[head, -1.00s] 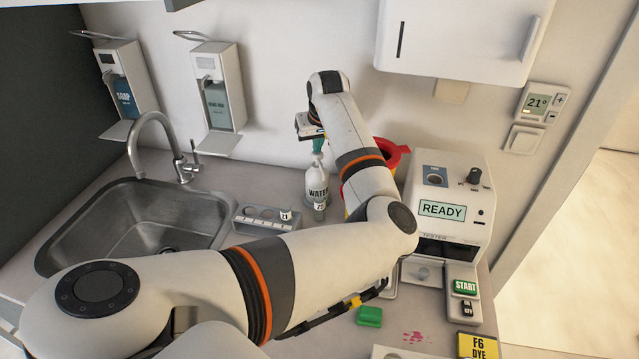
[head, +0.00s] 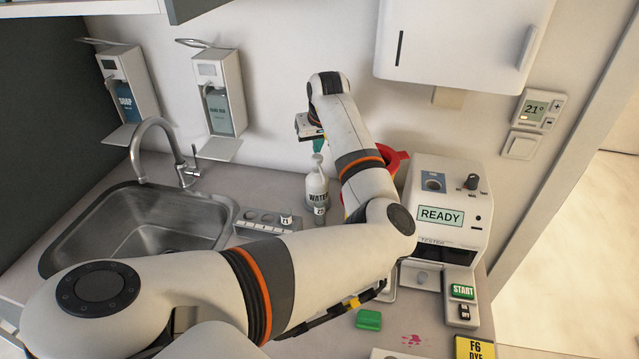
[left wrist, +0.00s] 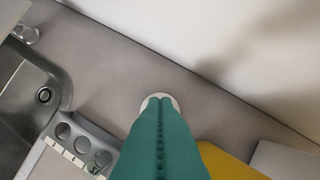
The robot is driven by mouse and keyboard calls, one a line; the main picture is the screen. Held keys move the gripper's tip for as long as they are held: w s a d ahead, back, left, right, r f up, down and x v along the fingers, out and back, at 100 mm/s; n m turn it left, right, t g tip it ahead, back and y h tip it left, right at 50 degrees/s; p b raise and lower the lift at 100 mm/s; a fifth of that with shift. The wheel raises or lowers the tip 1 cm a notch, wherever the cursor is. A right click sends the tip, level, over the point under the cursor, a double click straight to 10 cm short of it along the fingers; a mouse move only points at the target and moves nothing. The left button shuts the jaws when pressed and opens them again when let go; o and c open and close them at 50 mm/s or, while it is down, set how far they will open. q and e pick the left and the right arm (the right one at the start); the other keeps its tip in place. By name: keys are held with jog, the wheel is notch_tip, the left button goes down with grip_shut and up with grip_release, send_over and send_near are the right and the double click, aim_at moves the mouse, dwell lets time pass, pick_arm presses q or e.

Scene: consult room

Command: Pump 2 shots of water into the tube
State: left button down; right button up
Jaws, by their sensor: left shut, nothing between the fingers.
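The white water bottle (head: 317,190) with a pump top stands upright on the counter near the back wall. A small labelled tube (head: 320,213) stands right in front of it; its inside cannot be made out. My left gripper (head: 318,146) points down directly over the pump top, with its teal fingers shut and empty. In the left wrist view the closed fingers (left wrist: 160,110) cover most of a round white top (left wrist: 171,98). I cannot tell whether the fingertips touch or press the pump. My right gripper is not in view.
A grey rack (head: 262,229) with round holes and a small labelled tube (head: 286,219) stands left of the bottle. The sink (head: 130,225) is farther left. A red-rimmed bin (head: 397,158) and the tester (head: 440,240) reading READY are to the right. A green block (head: 368,320) lies in front.

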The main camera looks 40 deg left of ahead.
pick_arm(q)
jog(key=shift+f, duration=1.3)
jog(key=shift+r, duration=0.1)
jog(key=shift+r+p, duration=1.25)
jog(key=shift+r, duration=0.05)
jog(key=shift+r, duration=0.15)
notch_tip(320, 180, up, 6)
jog(key=p, duration=0.6)
jog(key=shift+p, duration=0.4)
